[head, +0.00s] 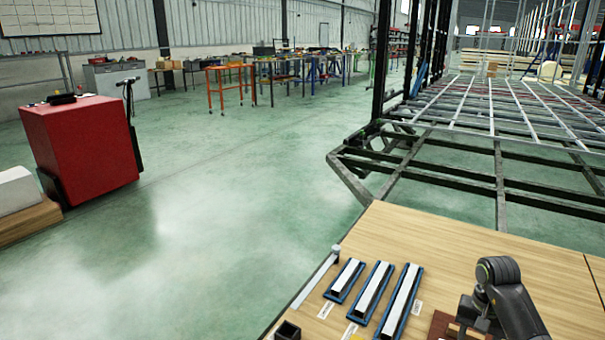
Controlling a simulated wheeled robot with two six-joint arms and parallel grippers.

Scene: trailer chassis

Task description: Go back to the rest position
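A dark arm, which appears to be mine, shows at the lower right of the head view over the wooden table (450,240). It has a rounded black joint with a thin green ring. A small dark part beside it, over a reddish-brown board (440,326), may be my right gripper (468,311). Its fingers cannot be made out clearly, and I see nothing held. My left gripper is not in the picture.
Three blue holders with pale bars (371,291) lie on the table beside small white labels. A dark open box (287,331) stands at its front left corner. The trailer frame (470,165) is behind. A red cabinet (80,150) stands left; green floor between is clear.

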